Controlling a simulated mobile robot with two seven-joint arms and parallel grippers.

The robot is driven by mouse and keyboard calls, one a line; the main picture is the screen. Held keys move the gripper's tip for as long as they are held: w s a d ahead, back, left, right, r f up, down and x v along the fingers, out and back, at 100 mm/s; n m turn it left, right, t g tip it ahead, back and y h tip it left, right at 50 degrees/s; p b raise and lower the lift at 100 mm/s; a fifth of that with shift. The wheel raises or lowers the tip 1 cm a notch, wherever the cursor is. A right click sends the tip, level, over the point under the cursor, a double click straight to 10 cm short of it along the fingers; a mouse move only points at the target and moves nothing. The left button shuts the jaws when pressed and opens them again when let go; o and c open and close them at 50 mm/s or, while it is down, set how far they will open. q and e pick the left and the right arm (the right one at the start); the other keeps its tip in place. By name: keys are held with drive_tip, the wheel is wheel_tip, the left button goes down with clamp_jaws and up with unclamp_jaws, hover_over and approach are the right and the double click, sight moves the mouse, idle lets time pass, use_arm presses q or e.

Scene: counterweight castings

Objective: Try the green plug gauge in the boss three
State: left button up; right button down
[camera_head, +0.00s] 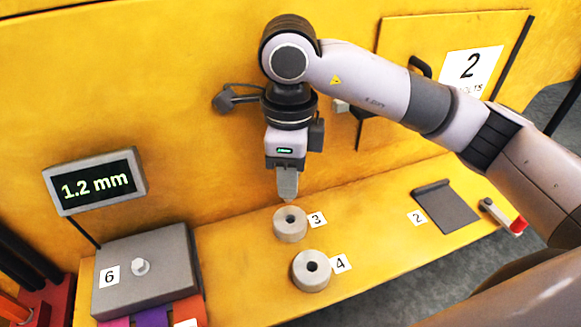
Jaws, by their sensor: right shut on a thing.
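Boss three (290,224) is a round grey casting with a dark bore in its top, beside a card marked 3. My right gripper (288,194) points down just above and slightly behind this bore. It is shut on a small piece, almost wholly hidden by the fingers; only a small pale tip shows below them. I take it for the plug gauge, but no green shows on it. I cannot tell whether the tip touches the boss. My left gripper is not in view.
Boss four (311,271) stands close in front, by card 4. A grey block (145,275) with a bolt and a 1.2 mm display (95,182) are at left. A dark plate (445,206) and a red-ended tool (503,216) lie at right. A yellow wall rises behind.

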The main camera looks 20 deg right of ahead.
drive_tip(key=shift+w+d+f+b, duration=0.1)
drive_tip(key=shift+d+f+b, duration=0.15)
drive_tip(key=shift+f+b, duration=0.6)
drive_tip(key=shift+d+f+b, duration=0.25)
drive_tip(key=shift+f+b, duration=0.1)
drive_tip(key=shift+f, duration=1.4)
drive_tip(key=shift+f+b, duration=0.8)
drive_tip(key=shift+b, duration=0.3)
drive_tip(key=c, duration=0.8)
unclamp_jaws()
